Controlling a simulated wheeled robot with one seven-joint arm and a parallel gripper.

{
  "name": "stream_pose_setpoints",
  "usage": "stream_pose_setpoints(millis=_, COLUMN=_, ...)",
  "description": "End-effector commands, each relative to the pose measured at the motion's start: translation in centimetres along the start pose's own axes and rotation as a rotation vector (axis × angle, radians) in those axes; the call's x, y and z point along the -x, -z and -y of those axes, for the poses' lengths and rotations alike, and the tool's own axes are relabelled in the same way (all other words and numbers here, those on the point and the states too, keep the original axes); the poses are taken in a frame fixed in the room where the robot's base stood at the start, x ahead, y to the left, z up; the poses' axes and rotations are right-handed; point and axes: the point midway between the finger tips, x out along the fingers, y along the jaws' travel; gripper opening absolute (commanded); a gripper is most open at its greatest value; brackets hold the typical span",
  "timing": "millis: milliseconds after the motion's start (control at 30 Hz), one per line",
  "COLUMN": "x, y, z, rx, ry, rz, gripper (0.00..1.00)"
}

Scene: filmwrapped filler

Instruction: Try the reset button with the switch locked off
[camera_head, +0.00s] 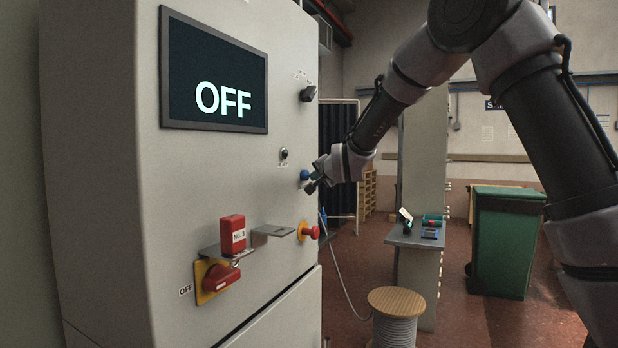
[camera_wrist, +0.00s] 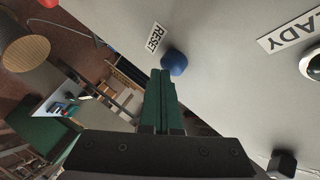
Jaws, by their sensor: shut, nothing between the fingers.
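The blue reset button (camera_head: 304,175) sits on the front of the grey cabinet (camera_head: 110,180). In the wrist view the button (camera_wrist: 174,61) is beside a label reading RESET. My gripper (camera_head: 312,185) is shut and empty, its green fingers (camera_wrist: 162,80) pointing at the button. The tips appear very close to it; whether they touch, I cannot tell. Low on the cabinet, the red rotary switch (camera_head: 220,277) on its yellow plate is beside the word OFF. A red padlock (camera_head: 232,234) marked No. 3 stands just above it. The screen (camera_head: 215,75) reads OFF.
A red emergency knob (camera_head: 309,231) sticks out below the button. A black selector (camera_head: 307,94) and a small ready lamp (camera_head: 284,154) are above it. A metal shelf (camera_head: 272,231) juts from the cabinet. A cable drum (camera_head: 396,302), small bench (camera_head: 416,238) and green bin (camera_head: 505,240) stand right.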

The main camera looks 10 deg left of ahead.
Motion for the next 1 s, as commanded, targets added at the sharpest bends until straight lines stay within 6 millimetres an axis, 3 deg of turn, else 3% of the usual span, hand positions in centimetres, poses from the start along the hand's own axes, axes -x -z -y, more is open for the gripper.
stream_pose_setpoints(millis=1000, x=-0.59, y=-0.56, z=0.51, rx=0.0, ry=0.001, rz=0.002, gripper=0.0)
